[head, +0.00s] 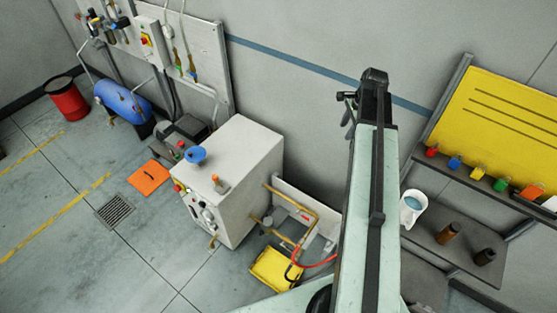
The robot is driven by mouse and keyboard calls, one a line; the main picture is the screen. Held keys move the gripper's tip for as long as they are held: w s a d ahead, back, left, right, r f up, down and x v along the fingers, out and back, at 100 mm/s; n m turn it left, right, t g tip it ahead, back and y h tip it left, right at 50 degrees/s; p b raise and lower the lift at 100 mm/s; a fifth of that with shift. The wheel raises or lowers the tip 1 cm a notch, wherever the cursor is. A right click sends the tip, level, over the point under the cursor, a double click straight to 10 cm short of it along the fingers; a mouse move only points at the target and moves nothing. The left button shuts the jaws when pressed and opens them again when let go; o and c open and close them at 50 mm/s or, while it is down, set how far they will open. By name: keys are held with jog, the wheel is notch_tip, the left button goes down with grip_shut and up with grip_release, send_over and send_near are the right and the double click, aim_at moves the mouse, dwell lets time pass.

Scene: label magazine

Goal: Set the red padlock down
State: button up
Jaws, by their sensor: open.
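A small red padlock (431,152) sits at the left end of the narrow ledge under the yellow board, beside yellow, blue and green ones. My gripper (348,112) shows small and dark at the far end of my pale green arm, in front of the grey wall. It is open, and I see nothing held in it. It is well to the left of the red padlock and apart from it. My arm's end hides part of the gripper.
A yellow board (510,115) hangs at the right. The floor at the left is mostly clear.

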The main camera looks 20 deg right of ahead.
jog(key=s+a+n+g, duration=0.1)
jog(key=s+a+n, duration=0.1)
jog(key=a+n, duration=0.7)
jog(key=s+a+n+g+h, duration=0.1)
jog(key=s+a+n, duration=0.2)
jog(key=a+n, duration=0.7)
jog(key=a, duration=1.4)
jog(key=shift+s+f, duration=0.2)
jog(key=shift+f, duration=0.05)
jog(key=shift+s+a, duration=0.1)
